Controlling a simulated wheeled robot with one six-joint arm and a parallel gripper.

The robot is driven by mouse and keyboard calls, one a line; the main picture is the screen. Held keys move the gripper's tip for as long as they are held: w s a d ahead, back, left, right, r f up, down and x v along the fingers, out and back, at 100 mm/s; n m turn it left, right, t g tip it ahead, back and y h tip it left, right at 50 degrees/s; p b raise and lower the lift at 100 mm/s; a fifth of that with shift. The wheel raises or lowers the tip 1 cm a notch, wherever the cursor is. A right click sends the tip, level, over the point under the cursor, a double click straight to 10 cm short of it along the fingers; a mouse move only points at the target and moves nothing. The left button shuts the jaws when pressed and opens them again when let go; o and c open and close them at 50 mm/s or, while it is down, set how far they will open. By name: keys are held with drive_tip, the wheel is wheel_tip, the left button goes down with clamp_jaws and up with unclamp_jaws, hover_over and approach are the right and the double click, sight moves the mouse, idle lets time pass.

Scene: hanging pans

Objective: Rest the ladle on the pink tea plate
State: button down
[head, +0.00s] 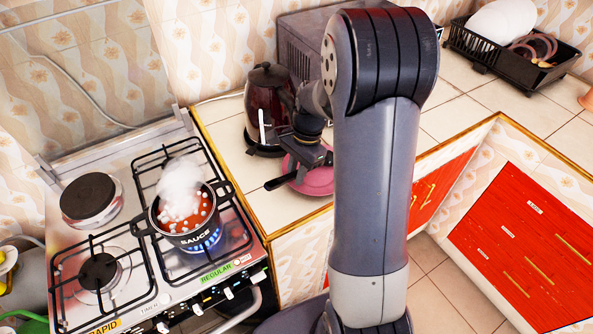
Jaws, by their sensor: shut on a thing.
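The pink tea plate (318,184) lies on the tiled counter beside the stove, partly covered by my gripper and arm. My gripper (306,164) is low over the plate and shut on the ladle. A dark, rounded bar, which looks like the handle of the ladle (279,182), sticks out to the left past the plate's rim. The rest of the ladle, including its bowl, is hidden by my gripper and arm. I cannot tell whether the ladle touches the plate.
A dark kettle (266,100) stands close behind the plate. A steaming sauce pot (186,222) sits over a lit burner on the stove (140,290) at left. A grey appliance (300,35) is behind my arm. A dish rack (510,62) stands far right; the counter before it is clear.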

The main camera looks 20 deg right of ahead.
drive_tip(key=c, duration=1.2)
unclamp_jaws()
drive_tip(key=shift+c, duration=0.2)
drive_tip(key=v, duration=1)
drive_tip(key=shift+r, duration=0.35)
drive_tip(key=shift+d+f, duration=0.1)
drive_tip(key=x, duration=1.1)
drive_tip(key=p+v, duration=0.1)
drive_tip(key=v, duration=0.1)
drive_tip(key=a+p+v, duration=0.1)
drive_tip(key=p+v, duration=0.1)
drive_tip(key=v, duration=0.1)
drive_tip(key=shift+s, duration=0.15)
